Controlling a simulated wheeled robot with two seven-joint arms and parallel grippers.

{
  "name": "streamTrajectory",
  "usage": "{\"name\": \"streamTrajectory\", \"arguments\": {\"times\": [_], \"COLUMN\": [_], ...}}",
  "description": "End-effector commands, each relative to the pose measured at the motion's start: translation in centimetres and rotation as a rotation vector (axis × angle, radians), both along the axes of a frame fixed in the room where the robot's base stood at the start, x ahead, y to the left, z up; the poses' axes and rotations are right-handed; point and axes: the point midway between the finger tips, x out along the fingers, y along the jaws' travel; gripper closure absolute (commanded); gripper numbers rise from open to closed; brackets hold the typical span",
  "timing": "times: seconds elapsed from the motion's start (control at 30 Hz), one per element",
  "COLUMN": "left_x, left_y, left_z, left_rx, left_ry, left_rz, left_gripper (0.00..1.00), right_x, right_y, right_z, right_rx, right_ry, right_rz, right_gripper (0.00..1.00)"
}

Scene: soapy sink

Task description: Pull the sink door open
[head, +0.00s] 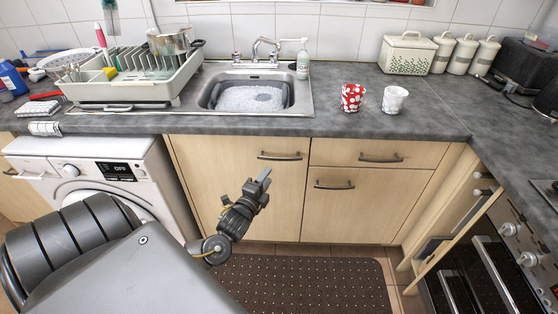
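The sink door (232,200) is a pale wooden cabinet front below the sink, and it looks shut. Its metal bar handle (280,156) lies level near the top right corner. My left gripper (264,178) is in front of this door, just below and left of the handle as seen in the picture. It looks apart from the handle, and nothing shows between its fingers. The fingers are seen at a slant, so I cannot tell how far apart they are. My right gripper is not in view.
The sink (250,96) holds foamy water. A red spotted cup (352,97) and a white cup (394,100) stand on the worktop. A washing machine (100,172) is left of the door, a drawer (375,154) right. A dark mat (310,284) covers the floor.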

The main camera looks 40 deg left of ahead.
Motion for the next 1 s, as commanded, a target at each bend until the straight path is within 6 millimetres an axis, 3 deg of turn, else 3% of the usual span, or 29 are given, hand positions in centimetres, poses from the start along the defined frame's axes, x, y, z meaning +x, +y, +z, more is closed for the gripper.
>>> {"name": "streamTrajectory", "arguments": {"times": [0.17,0.63,1.0], "left_x": [1.1,8.9,10.5], "left_y": [0.4,2.4,2.8], "left_z": [0.1,0.0,-0.1], "left_rx": [0.001,-0.002,-0.004], "left_ry": [-0.002,0.0,0.002], "left_rz": [0.002,0.003,0.001], "left_gripper": [0.64,0.64,0.64], "right_x": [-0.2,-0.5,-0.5], "right_y": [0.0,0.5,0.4], "right_z": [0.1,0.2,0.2], "right_rx": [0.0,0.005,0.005], "right_ry": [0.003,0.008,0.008], "right_rz": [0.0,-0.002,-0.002], "right_gripper": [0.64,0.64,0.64]}}
